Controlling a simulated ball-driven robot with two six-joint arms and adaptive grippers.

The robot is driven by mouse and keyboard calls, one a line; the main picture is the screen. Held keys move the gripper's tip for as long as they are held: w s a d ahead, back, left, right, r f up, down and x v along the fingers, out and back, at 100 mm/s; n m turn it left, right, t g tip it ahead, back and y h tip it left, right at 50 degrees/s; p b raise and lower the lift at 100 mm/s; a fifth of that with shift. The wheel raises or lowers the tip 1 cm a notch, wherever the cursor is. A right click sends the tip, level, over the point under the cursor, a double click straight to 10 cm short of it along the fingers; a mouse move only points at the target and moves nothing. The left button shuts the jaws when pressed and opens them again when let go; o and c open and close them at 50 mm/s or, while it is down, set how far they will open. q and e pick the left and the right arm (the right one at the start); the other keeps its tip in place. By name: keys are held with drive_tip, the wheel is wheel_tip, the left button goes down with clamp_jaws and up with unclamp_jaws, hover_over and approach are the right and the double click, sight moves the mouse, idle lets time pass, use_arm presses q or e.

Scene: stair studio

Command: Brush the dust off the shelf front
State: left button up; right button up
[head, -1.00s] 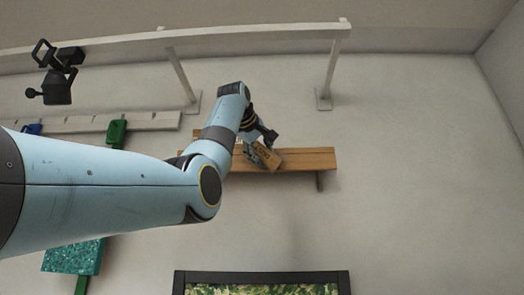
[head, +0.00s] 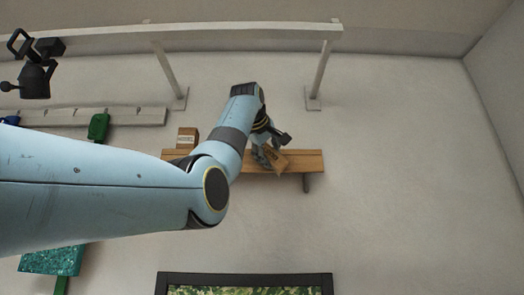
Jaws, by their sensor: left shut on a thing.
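The wooden shelf (head: 308,161) is a long orange-brown plank fixed low on the pale wall, with a dark bracket under its right part. My left gripper (head: 268,154) is in front of its right half. The gripper is shut on a tan block (head: 277,161), tilted against or just before the shelf. I cannot tell whether it touches the wood or whether it is a brush. My left arm hides part of the shelf's left half. Dust on the front is too small to tell. My right gripper is not in view.
A small tan box (head: 187,138) with dark lettering stands at the shelf's left end. A white rail (head: 240,33) runs above on posts, with a black lamp-like fixture (head: 34,80) at left. A peg board (head: 137,116) holds a green item (head: 98,126). A dark-framed picture (head: 246,279) is below.

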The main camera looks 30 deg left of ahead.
use_arm(q)
drive_tip(key=shift+w+d+r+p, duration=0.1)
drive_tip(key=shift+w+d+p, duration=0.25)
drive_tip(key=shift+d, duration=0.3)
drive_tip(key=shift+s+a+b, duration=0.3)
drive_tip(key=shift+s+a, duration=0.05)
drive_tip(key=shift+a, duration=0.3)
drive_tip(key=shift+s+a+b, duration=0.25)
drive_tip(key=shift+s+a, duration=0.1)
drive_tip(key=shift+a, duration=0.25)
drive_tip(key=shift+s+a, duration=0.4)
drive_tip(key=shift+a, duration=0.2)
drive_tip(key=s+a, duration=0.1)
drive_tip(key=s+a+b, duration=0.1)
drive_tip(key=a, duration=0.1)
drive_tip(key=shift+w+d, duration=0.1)
